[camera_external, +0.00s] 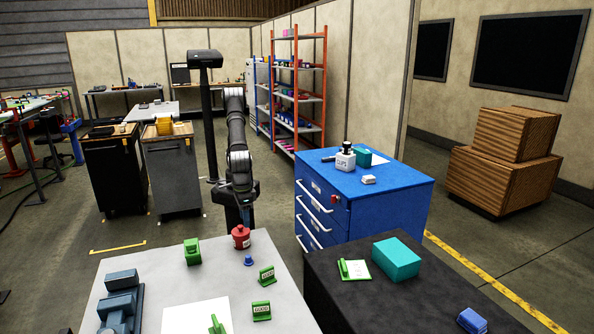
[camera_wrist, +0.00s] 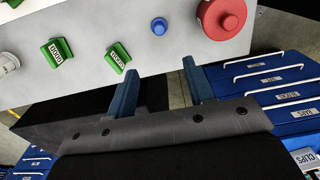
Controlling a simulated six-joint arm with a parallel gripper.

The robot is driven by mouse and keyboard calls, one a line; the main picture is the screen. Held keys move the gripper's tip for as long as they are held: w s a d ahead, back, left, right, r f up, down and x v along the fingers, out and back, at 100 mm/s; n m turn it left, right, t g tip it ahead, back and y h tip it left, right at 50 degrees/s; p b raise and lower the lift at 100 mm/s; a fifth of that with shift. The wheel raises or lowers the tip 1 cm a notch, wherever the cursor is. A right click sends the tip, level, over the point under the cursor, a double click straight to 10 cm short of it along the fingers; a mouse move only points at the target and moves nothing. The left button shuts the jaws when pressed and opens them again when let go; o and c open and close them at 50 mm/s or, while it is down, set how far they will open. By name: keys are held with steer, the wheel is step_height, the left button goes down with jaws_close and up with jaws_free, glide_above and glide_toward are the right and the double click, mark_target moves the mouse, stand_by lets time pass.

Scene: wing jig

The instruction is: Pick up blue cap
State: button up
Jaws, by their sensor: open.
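The blue cap (camera_external: 248,261) is a small round blue piece standing on the light grey table, just in front of a red container. In the wrist view the blue cap (camera_wrist: 159,26) lies near the table edge, ahead of and above the finger gap. My gripper (camera_wrist: 161,82) is open and empty, with its two dark blue fingers apart. In the external view my arm comes down behind the table, and its fingertips are not clear there.
The red container (camera_external: 241,237) stands close beside the cap, also in the wrist view (camera_wrist: 222,17). Green labelled blocks (camera_external: 267,275) and a grey-blue vise-like tool (camera_external: 122,300) are on the table. A blue drawer cabinet (camera_external: 395,190) and a black table (camera_external: 350,300) stand to the right.

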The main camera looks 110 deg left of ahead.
steer(key=a+f+n+h, duration=0.1)
steer(key=a+n+h, duration=0.3)
steer(key=a+n, duration=0.35)
steer(key=n, duration=0.1)
glide_above(249, 256)
steer(key=a, duration=0.3)
step_height(249, 256, down, 11)
steer(key=shift+f, duration=0.1)
steer(key=shift+d+x, duration=0.15)
steer(key=shift+x, duration=1.25)
steer(key=shift+d+x, duration=0.2)
steer(key=shift+x, duration=1.25)
steer(key=shift+s, duration=0.15)
steer(key=shift+c, duration=0.2)
jaws_close()
